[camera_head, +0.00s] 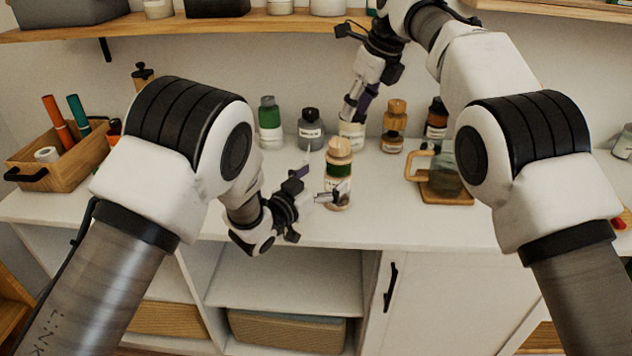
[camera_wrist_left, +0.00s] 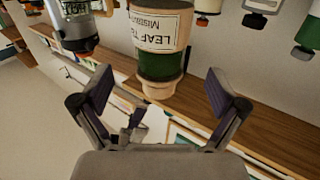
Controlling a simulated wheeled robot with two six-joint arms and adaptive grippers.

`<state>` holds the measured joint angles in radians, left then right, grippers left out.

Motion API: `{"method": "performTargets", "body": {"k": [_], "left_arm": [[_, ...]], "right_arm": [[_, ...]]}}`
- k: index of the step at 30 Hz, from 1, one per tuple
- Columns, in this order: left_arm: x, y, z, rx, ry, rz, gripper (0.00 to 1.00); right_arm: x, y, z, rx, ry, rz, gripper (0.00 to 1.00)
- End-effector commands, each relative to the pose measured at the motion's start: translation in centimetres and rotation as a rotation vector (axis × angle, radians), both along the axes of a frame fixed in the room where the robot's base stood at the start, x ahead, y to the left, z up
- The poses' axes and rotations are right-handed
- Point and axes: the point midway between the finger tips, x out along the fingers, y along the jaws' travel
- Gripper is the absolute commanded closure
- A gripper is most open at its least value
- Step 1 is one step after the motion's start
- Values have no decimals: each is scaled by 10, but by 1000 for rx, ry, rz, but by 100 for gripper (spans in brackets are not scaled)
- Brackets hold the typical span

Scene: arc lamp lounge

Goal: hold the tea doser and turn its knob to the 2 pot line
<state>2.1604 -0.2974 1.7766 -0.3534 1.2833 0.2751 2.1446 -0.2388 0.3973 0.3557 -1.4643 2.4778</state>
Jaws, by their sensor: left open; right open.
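The tea doser (camera_head: 338,168), a bottle with a pale wooden knob on top and a green band, stands upright near the front of the white counter. In the left wrist view the doser (camera_wrist_left: 160,62) appears upside down, its "LEAF" label facing the camera and its green part and wooden end between the spread fingers. My left gripper (camera_head: 322,182) is open beside the doser, one finger passing in front of it; contact cannot be told. My right gripper (camera_head: 357,106) is open, pointing down above and behind the knob. The setting line on the doser is too small to read.
Behind stand a green jar (camera_head: 270,124), a grey jar (camera_head: 311,130), a cream-labelled jar (camera_head: 352,137) and amber bottles (camera_head: 395,118). A glass pot (camera_head: 446,174) sits on a wooden board at right. A wooden box (camera_head: 60,165) is at left. A shelf (camera_head: 270,22) hangs above.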

Motion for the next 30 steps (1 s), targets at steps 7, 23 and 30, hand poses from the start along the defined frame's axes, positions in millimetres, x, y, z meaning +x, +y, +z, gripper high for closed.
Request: {"method": "performTargets", "body": {"k": [7, 23, 30], "left_arm": [[37, -25, 0, -1, -2, 0, 3], [48, -31, 0, -2, 2, 3, 60], [48, -31, 0, -2, 1, 3, 87]], "right_arm": [[0, 0, 0, 0, 0, 0, 58], [0, 0, 0, 0, 0, 0, 58], [0, 0, 0, 0, 0, 0, 58]]}}
